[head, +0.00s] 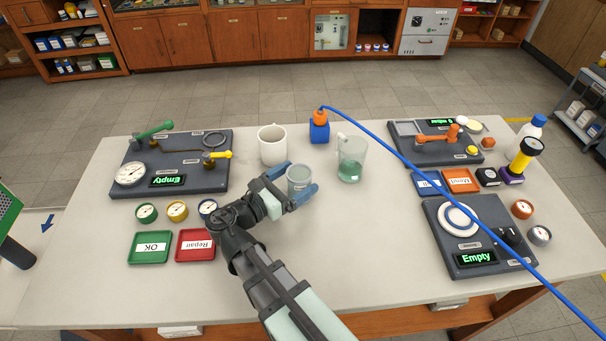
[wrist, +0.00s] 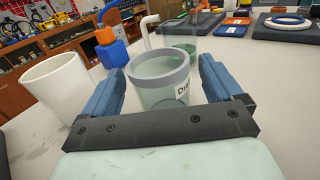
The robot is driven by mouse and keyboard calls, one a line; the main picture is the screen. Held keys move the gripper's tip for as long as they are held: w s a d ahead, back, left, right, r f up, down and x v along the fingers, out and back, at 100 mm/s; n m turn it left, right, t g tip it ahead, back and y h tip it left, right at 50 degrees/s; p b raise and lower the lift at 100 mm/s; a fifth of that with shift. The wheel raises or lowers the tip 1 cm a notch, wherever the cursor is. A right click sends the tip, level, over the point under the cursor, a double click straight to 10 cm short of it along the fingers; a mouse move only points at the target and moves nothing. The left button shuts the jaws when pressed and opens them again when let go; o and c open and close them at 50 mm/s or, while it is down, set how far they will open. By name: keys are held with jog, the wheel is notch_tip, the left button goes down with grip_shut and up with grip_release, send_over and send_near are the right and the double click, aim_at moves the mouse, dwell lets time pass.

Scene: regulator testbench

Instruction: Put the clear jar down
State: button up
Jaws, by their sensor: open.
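The clear jar (head: 299,179) has a grey rim and greenish see-through walls, and it appears upright at the middle of the white table. In the wrist view the jar (wrist: 160,82) is between my blue fingertips, with part of a label showing on its right side. My gripper (head: 294,188) is open around the jar, one finger on each side. In the wrist view my gripper (wrist: 160,90) shows a gap between its left finger and the jar. The jar's base is hidden behind the gripper's palm, so I cannot see its contact with the table.
A white mug (head: 272,145) stands behind the jar to the left. A glass pitcher (head: 351,160) with green liquid is close on the right. A blue bottle with an orange cap (head: 319,128) stands behind. A blue hose (head: 400,150) crosses the right side. The table front (head: 400,270) is clear.

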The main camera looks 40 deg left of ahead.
jog(key=s, duration=0.3)
jog(key=s+a, duration=0.1)
jog(key=s, duration=0.4)
jog(key=shift+s+a, duration=0.15)
jog(key=shift+s, duration=0.15)
jog(key=w+r, duration=0.4)
jog(key=r, duration=0.2)
send_near(308, 176)
jog(key=shift+w+f, duration=0.2)
jog(key=shift+w, duration=0.5)
jog(key=shift+w+d+r, duration=0.1)
jog(key=shift+w+d, duration=0.1)
jog(key=shift+w, duration=1)
jog(key=shift+w+d+f, duration=0.1)
jog(key=shift+w+d, duration=0.1)
jog(key=shift+w, duration=1.05)
jog(key=shift+w+d+r, duration=0.1)
jog(key=shift+w+d, duration=0.15)
jog(key=shift+w, duration=0.95)
jog(key=shift+c, duration=0.2)
